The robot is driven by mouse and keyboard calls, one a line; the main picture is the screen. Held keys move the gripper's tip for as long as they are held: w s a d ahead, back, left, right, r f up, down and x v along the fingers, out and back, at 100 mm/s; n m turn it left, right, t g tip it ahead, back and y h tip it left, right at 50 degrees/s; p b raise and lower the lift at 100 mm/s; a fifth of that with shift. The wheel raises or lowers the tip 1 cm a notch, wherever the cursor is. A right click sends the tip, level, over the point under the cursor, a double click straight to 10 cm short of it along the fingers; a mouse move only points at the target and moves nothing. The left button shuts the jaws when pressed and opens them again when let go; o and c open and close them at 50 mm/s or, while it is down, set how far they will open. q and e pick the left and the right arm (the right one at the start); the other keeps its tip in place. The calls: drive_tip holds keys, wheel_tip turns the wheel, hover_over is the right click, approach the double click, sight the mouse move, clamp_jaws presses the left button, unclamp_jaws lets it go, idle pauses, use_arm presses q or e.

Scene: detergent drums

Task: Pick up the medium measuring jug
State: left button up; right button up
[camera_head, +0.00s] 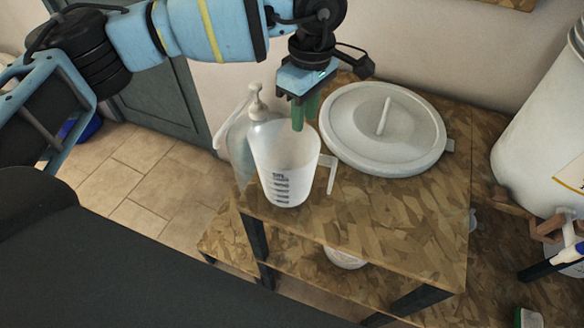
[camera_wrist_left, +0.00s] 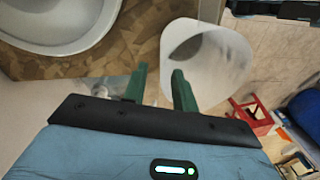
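A translucent white measuring jug (camera_head: 285,172) with dark scale marks stands upright near the left edge of the wooden table, its handle to the right. It also shows in the left wrist view (camera_wrist_left: 222,68), mouth towards the camera. No other jug is clear for comparing size. My left gripper (camera_head: 300,112) points down above the jug's far rim, its green fingers partly overlapping the rim in the picture. In the left wrist view the fingers (camera_wrist_left: 160,84) are apart with nothing held between them; the jug lies beyond and to the right. My right gripper is not in view.
A pump bottle (camera_head: 240,146) stands close behind the jug on its left. A large round lid (camera_head: 383,120) with a bar handle lies right of the gripper. A white drum (camera_head: 545,135) stands at the far right. The table's front right (camera_head: 405,220) is clear.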

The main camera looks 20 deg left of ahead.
sight(300, 149)
use_arm(q)
drive_tip(key=shift+s+a+f+p, duration=0.1)
drive_tip(key=shift+s+f+p, duration=0.05)
drive_tip(key=shift+f, duration=1.1)
drive_tip(key=shift+s+a+f+p, duration=0.1)
drive_tip(key=shift+s+f, duration=0.05)
drive_tip(key=shift+f, duration=1.1)
drive_tip(key=shift+s+f+p, duration=0.15)
drive_tip(key=shift+f, duration=1.1)
drive_tip(key=shift+c, duration=0.3)
clamp_jaws()
